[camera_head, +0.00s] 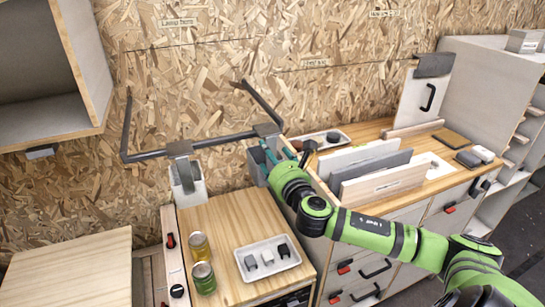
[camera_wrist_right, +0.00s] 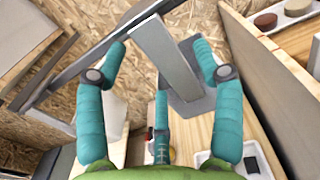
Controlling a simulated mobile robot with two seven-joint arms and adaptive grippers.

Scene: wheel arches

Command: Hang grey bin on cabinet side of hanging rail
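The grey bin (camera_head: 257,166) is at the right end of the dark hanging rail (camera_head: 215,143), below a dark hook piece (camera_head: 268,130) that sits at the rail. My right gripper (camera_head: 278,160), with teal fingers, is beside the bin and partly covers it. In the right wrist view, the gripper's fingers (camera_wrist_right: 160,47) are spread wide on both sides of the bin's upright grey plate (camera_wrist_right: 165,58). The darker grey bin body (camera_wrist_right: 190,108) shows below the plate. I cannot tell whether a finger touches it. My left gripper is not in view.
A whitish bin (camera_head: 190,190) hangs on the rail's left part. Below are a wooden top (camera_head: 222,228) with two cans and a white tray (camera_head: 268,260). A worktop with upright boards (camera_head: 380,180) stands right. A wall cabinet (camera_head: 95,70) is upper left.

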